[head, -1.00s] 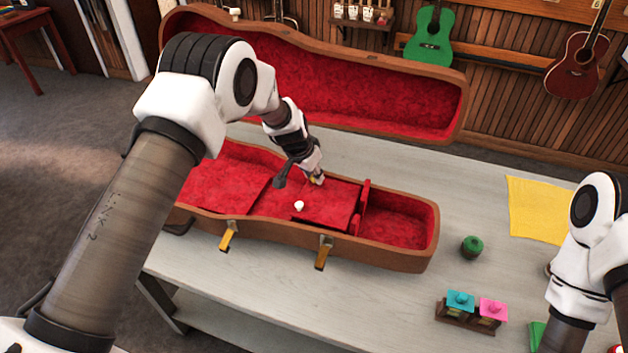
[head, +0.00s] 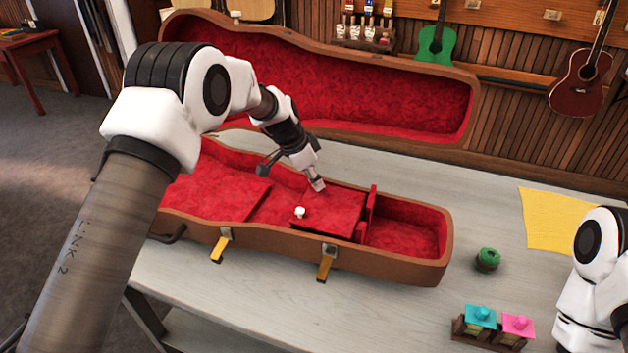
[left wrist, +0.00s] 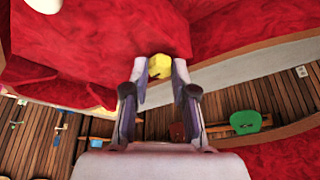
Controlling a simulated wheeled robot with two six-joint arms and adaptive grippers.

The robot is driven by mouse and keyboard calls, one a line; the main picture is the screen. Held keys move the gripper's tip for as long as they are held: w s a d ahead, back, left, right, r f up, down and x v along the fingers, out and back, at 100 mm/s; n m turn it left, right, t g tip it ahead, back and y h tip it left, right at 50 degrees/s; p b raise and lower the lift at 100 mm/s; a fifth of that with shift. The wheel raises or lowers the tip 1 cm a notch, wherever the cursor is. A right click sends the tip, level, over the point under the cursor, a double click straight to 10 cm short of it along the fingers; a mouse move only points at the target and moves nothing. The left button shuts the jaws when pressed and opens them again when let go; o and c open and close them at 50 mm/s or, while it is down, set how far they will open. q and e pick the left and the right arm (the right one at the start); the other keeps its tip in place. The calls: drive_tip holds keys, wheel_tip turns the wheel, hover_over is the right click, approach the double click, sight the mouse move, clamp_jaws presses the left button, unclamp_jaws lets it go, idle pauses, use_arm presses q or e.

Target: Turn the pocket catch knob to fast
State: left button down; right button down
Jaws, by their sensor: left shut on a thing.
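The pocket catch knob (left wrist: 159,67) is yellow and faceted, with a dark mark on its face. It sits between the fingertips of my left gripper (left wrist: 160,74) in the left wrist view, and the gripper is shut on it. In the head view my left gripper (head: 318,185) is at the back edge of the red pocket lid (head: 332,212) inside the open case (head: 390,268), and hides the knob. A white round pull (head: 299,212) stands on the lid, which looks closed. The setting that the catch points to cannot be read. My right gripper is out of view.
The raised case lid (head: 330,88) stands behind my left gripper. A red divider (head: 371,205) rises right of the pocket. On the table are a green round thing (head: 488,259), a holder with cyan and pink pieces (head: 486,328) and a yellow cloth (head: 556,220).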

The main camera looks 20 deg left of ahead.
use_arm(q)
drive_tip(key=shift+f, duration=0.1)
drive_tip(key=c, duration=0.9)
unclamp_jaws()
drive_tip(key=v, duration=1.2)
